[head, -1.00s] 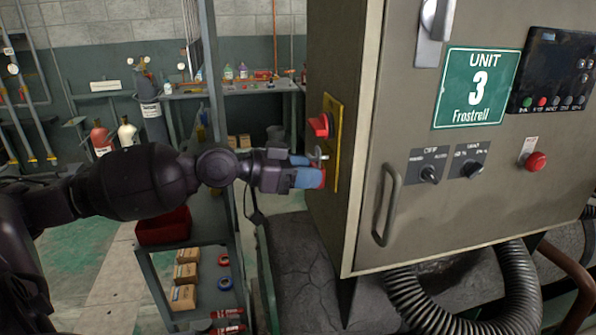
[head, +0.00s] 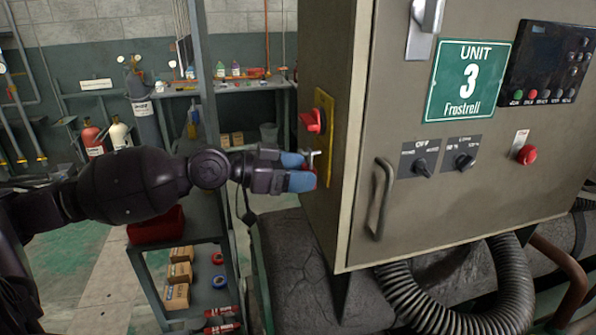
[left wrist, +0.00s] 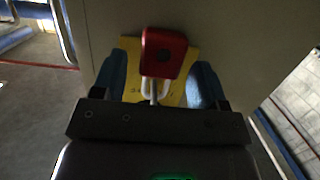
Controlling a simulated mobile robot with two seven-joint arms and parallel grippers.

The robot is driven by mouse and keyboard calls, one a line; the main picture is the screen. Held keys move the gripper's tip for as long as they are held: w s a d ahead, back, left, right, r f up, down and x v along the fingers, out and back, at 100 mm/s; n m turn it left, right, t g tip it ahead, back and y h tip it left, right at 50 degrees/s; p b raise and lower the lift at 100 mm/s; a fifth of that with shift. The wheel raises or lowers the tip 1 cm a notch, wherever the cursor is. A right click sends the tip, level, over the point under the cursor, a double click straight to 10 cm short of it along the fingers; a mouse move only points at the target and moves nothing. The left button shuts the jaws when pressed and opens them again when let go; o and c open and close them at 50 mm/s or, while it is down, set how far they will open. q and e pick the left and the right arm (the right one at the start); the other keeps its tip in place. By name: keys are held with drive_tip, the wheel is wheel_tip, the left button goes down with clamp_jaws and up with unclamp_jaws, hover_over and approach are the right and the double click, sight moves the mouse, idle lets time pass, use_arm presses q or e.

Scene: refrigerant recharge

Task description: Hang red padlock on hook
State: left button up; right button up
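The red padlock (left wrist: 164,54) shows in the left wrist view with its silver shackle in front of a yellow plate (left wrist: 130,62). In the head view its red body is mostly hidden by my fingers, and the shackle shows at the yellow plate (head: 324,135) on the cabinet's side. My left gripper (head: 305,170) is at the plate, below the red switch handle (head: 312,121). Its blue fingers stand apart on either side of the padlock, with gaps in the left wrist view. The hook is not clearly visible, so I cannot tell how the shackle sits on it. My right gripper is out of view.
The grey cabinet (head: 400,235) fills the right, with a door handle (head: 383,200) and a red button (head: 527,154). A black corrugated hose (head: 420,300) runs below. A shelf rack with boxes (head: 178,270) stands behind my left arm.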

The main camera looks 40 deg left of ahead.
use_arm(q)
drive_tip(key=shift+o, duration=0.2)
drive_tip(key=shift+s+a, duration=0.1)
drive_tip(key=v, duration=1)
drive_tip(key=shift+s+a, duration=0.2)
drive_tip(key=shift+r, duration=0.15)
